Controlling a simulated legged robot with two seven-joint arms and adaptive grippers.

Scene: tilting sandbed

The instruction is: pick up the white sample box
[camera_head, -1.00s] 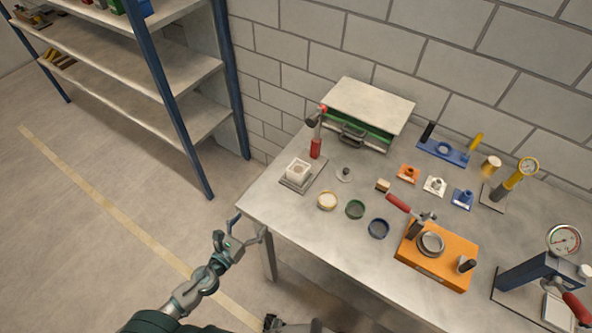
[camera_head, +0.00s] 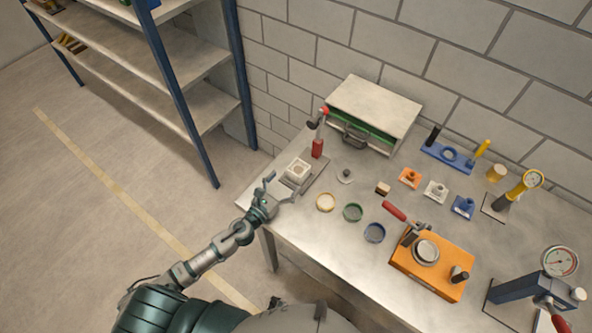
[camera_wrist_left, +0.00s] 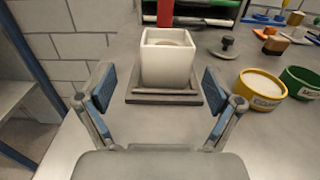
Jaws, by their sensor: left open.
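The white sample box (camera_head: 298,169) is a small open-topped cube standing upright on a dark flat base plate (camera_head: 316,180) near the table's left edge. It shows large in the left wrist view (camera_wrist_left: 167,62), with something tan inside it. My left gripper (camera_head: 277,187) is open at the table's left edge, just in front of the box. In the left wrist view its two blue-padded fingers (camera_wrist_left: 160,97) are spread to either side, with the box ahead between them and apart from them. My right gripper is not in view.
A drawer cabinet (camera_head: 372,110) is at the back; an orange block (camera_head: 432,264) stands farther right.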

